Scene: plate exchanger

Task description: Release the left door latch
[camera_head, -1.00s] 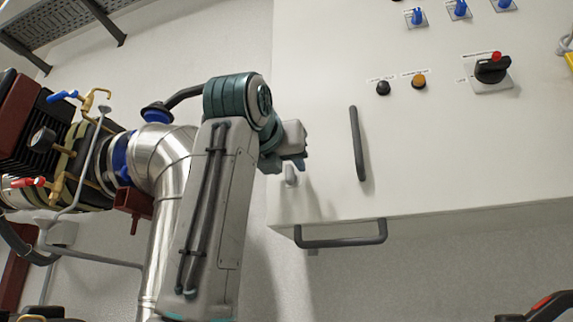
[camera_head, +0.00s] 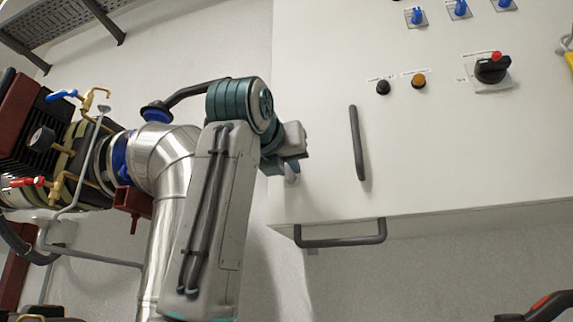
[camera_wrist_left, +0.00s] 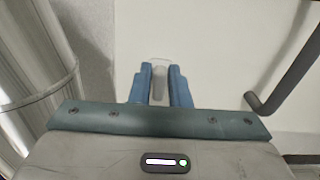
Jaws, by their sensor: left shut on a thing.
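The left door latch (camera_wrist_left: 159,84) is a small pale grey piece on the white cabinet door (camera_head: 440,150), at its lower left. In the left wrist view it sits between the two blue fingers of my left gripper (camera_wrist_left: 160,85), which is shut on it. In the head view my left gripper (camera_head: 292,160) is at the door's left edge, and the latch (camera_head: 292,180) shows just below the fingers. My right gripper is not in view.
A dark vertical door handle (camera_head: 357,143) is right of my gripper; it also shows in the wrist view (camera_wrist_left: 285,75). A dark horizontal handle (camera_head: 340,241) sits under the cabinet. A silver pipe (camera_head: 165,165) and valves stand at left.

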